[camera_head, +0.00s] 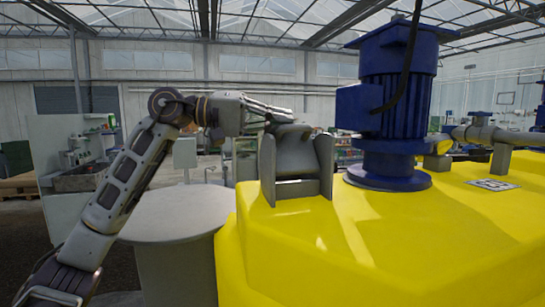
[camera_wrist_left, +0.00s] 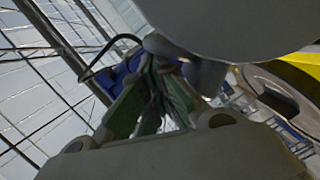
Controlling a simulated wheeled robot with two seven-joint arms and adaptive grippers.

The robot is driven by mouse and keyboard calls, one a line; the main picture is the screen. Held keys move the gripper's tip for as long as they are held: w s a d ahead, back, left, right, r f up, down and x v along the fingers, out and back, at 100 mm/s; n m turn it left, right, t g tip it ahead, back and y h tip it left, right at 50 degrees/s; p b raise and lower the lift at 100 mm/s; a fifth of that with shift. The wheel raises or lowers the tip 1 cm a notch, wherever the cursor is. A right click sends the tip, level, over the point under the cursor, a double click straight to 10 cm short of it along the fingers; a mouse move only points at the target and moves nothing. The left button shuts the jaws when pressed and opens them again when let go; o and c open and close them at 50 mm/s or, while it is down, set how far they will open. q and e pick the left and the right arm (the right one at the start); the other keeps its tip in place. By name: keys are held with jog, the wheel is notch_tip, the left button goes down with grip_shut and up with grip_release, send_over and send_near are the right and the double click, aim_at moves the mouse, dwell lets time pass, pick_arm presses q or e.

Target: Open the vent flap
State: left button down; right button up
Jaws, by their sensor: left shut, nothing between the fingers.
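The grey vent (camera_head: 297,188) stands on the near left edge of the yellow tank, with two upright side cheeks. Its grey flap (camera_head: 290,133) sits between the cheeks near their top; its exact angle is hard to tell. My left gripper (camera_head: 284,112) reaches in from the left at the top of the vent, just above the flap. I cannot tell whether it touches the flap. In the left wrist view its green-padded fingers (camera_wrist_left: 155,95) are together and hold nothing. My right gripper is in neither view.
The yellow tank (camera_head: 400,240) fills the right foreground. A blue motor (camera_head: 395,105) with a black cable rises close to the right of the vent. A round grey lid (camera_head: 178,215) lies below my left arm. Grey pipework (camera_head: 490,135) runs at the right.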

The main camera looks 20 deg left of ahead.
pick_arm(q)
jog(key=shift+s+d+r+m+y+b, duration=0.15)
jog(key=shift+s+d+r+m+y, duration=0.1)
jog(key=shift+s+d+m, duration=0.3)
jog(key=shift+s+d+r+m+y+b, duration=0.15)
jog(key=shift+s+d+m+y, duration=0.15)
jog(key=shift+s+m, duration=0.35)
jog(key=shift+s+d+r+m, duration=0.1)
jog(key=shift+s+d+m, duration=0.25)
jog(key=shift+s+m, duration=0.2)
jog(key=m, duration=0.2)
send_near(288, 126)
jog(key=shift+s+r, duration=1.35)
jog(key=shift+r, duration=0.15)
jog(key=shift+a+n+t+y+b, duration=0.25)
jog(key=shift+a+t+y+b, duration=0.05)
jog(key=shift+a+t+y, duration=0.1)
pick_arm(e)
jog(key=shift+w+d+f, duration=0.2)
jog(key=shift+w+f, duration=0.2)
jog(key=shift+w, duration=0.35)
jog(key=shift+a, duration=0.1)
